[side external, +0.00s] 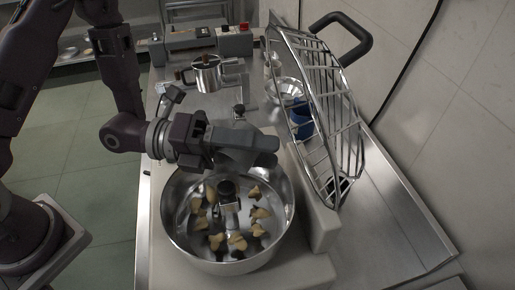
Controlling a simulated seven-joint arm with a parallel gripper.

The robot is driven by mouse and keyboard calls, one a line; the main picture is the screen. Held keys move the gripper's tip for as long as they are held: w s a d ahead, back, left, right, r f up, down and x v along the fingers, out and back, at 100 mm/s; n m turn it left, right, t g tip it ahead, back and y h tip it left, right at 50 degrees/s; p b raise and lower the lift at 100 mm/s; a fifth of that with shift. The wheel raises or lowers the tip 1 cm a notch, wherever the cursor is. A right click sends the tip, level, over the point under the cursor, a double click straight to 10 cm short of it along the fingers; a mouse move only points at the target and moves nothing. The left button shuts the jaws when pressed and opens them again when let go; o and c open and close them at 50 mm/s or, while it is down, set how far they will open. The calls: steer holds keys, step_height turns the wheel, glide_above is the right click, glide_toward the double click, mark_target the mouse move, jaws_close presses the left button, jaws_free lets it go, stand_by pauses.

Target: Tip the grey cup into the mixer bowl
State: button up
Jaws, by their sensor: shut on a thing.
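The mixer bowl (172,222) is a wide steel bowl in the lower middle of the side external view. Several tan chunks (237,242) lie in it around a central hub. My gripper (262,146) is above the bowl's far rim, reaching in from the left. It is shut on the grey cup (234,158), which is mostly hidden by the finger in front. The cup appears tilted over the bowl, but its mouth and any contents cannot be made out.
A wire guard (322,120) with a black handle (350,35) stands up to the right of the bowl. A blue cup (301,118) and a metal bowl (284,88) are behind it. A steel pot (207,74) and a grey machine (195,38) stand farther back.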

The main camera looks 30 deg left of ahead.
steer(key=n, duration=0.1)
steer(key=w+n+g+y, duration=0.1)
steer(key=f+n, duration=0.1)
steer(key=n, duration=0.1)
steer(key=shift+w+y, duration=0.25)
steer(key=shift+y, duration=0.05)
steer(key=n+g, duration=0.2)
steer(key=n, duration=0.1)
steer(key=n+g+y, duration=0.1)
steer(key=n+g, duration=0.2)
steer(key=n, duration=0.1)
steer(key=shift+r+y, duration=0.2)
steer(key=shift+y, duration=0.1)
steer(key=r+n+g, duration=0.1)
steer(key=s+r+n+g, duration=0.1)
steer(key=r+n, duration=0.1)
steer(key=r+n+g, duration=0.1)
steer(key=shift+s+a+r, duration=0.1)
steer(key=shift+s+r, duration=0.15)
steer(key=shift+s, duration=0.05)
